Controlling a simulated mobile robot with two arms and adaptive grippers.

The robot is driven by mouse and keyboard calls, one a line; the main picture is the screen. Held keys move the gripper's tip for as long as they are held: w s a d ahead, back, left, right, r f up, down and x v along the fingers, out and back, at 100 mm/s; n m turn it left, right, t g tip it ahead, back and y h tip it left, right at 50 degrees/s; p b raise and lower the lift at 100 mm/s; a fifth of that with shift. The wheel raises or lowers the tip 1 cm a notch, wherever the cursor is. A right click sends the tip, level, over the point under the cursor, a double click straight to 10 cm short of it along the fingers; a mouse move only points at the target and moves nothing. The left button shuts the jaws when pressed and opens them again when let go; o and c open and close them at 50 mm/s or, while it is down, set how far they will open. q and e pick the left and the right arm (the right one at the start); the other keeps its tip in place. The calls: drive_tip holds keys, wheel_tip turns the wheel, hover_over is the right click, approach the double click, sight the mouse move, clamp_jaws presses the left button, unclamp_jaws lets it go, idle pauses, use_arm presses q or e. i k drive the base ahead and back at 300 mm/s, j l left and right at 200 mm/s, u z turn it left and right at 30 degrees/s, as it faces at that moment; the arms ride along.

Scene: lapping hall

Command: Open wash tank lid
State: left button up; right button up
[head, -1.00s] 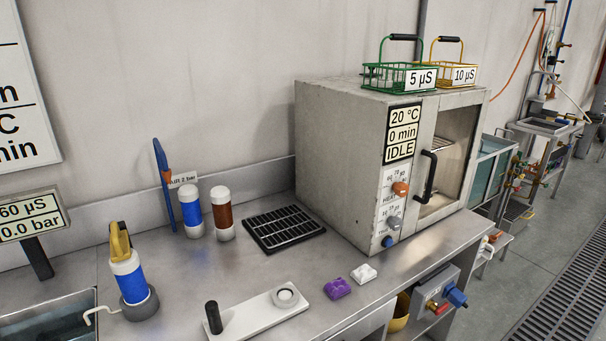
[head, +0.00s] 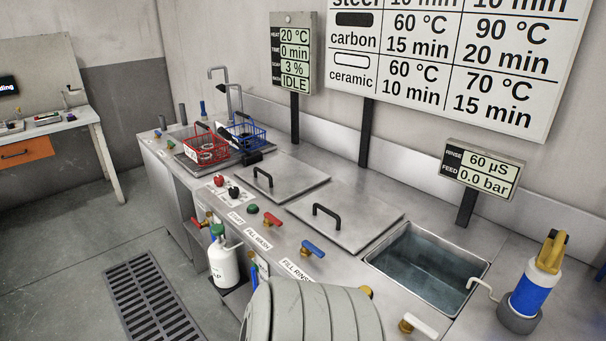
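Two flat steel lids with black bar handles lie closed on the steel counter in the head view. The left lid (head: 292,181) sits below the HEAT/TIME display. The larger right lid (head: 345,228) lies beside the open basin. Neither lid is labelled on its top, so I cannot tell for certain which covers the wash tank. A red-handled valve (head: 272,221) and the FILL WASH label (head: 258,239) are at the counter's front edge. What is under the lids is hidden. Neither of my grippers is in view.
An open basin (head: 480,273) with water is at right, near a blue bottle (head: 530,295). Red (head: 206,156) and blue (head: 240,138) baskets stand at the left. A blue-handled valve (head: 312,248) lines the front edge. A grey ribbed object (head: 315,315) fills the bottom centre.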

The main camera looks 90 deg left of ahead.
sight(282, 177)
drive_tip(key=u, duration=2.9)
drive_tip(key=j+z, duration=0.1)
drive_tip(key=z, duration=0.25)
drive_tip(key=i+j+z, duration=0.15)
drive_tip(key=z, duration=0.2)
drive_tip(key=i+j+z, duration=0.2)
drive_tip(key=j+z, duration=0.2)
drive_tip(key=j, duration=0.65)
drive_tip(key=j+z, duration=0.45)
drive_tip(key=j, duration=0.6)
drive_tip(key=i, duration=0.05)
